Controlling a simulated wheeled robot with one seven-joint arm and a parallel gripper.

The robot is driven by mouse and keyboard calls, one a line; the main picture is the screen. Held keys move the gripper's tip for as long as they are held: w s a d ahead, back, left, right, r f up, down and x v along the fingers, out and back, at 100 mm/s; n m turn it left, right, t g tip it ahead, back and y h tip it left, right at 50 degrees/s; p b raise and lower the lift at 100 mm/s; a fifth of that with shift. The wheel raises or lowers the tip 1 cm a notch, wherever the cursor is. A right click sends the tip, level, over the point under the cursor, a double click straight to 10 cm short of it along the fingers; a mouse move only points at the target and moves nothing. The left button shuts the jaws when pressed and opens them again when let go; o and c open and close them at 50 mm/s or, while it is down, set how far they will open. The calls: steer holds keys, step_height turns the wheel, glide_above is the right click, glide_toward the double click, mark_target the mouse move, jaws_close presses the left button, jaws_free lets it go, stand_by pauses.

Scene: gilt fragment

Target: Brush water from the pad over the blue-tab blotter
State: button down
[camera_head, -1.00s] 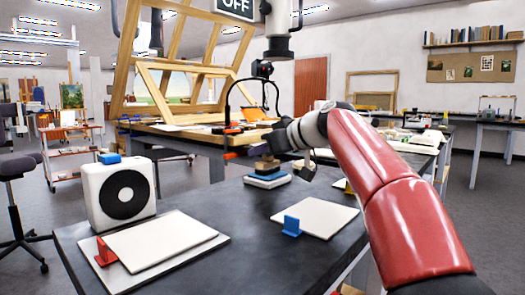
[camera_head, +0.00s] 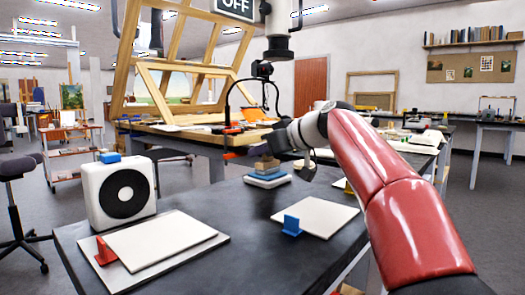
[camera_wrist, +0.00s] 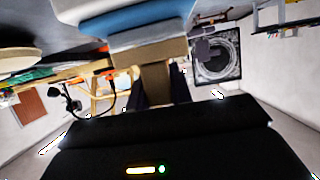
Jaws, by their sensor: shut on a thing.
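The brush (camera_head: 266,165), with a tan wooden body, stands upright on the pad (camera_head: 268,179), a low block in blue and white layers on the dark bench. In the wrist view, my gripper (camera_wrist: 158,88) is shut on the brush's tan handle. The brush's wide head (camera_wrist: 150,53) points toward the blue and white pad (camera_wrist: 135,18); its bristle end looks pressed to or very close to the pad. The blue-tab blotter (camera_head: 322,215) is a white sheet lying right of and nearer than the pad, with its blue tab (camera_head: 291,225) upright at its left edge.
A red-tab blotter (camera_head: 163,240) lies on a board at the front left. A white box with a black disc (camera_head: 123,195) stands behind it. A wooden frame easel (camera_head: 180,85) rises from the table beyond. Bare bench lies between the two blotters.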

steer(key=shift+f, duration=0.2)
step_height(320, 180, up, 7)
steer(key=p, duration=0.6)
steer(key=shift+r+p, duration=0.15)
steer(key=shift+p, duration=0.2)
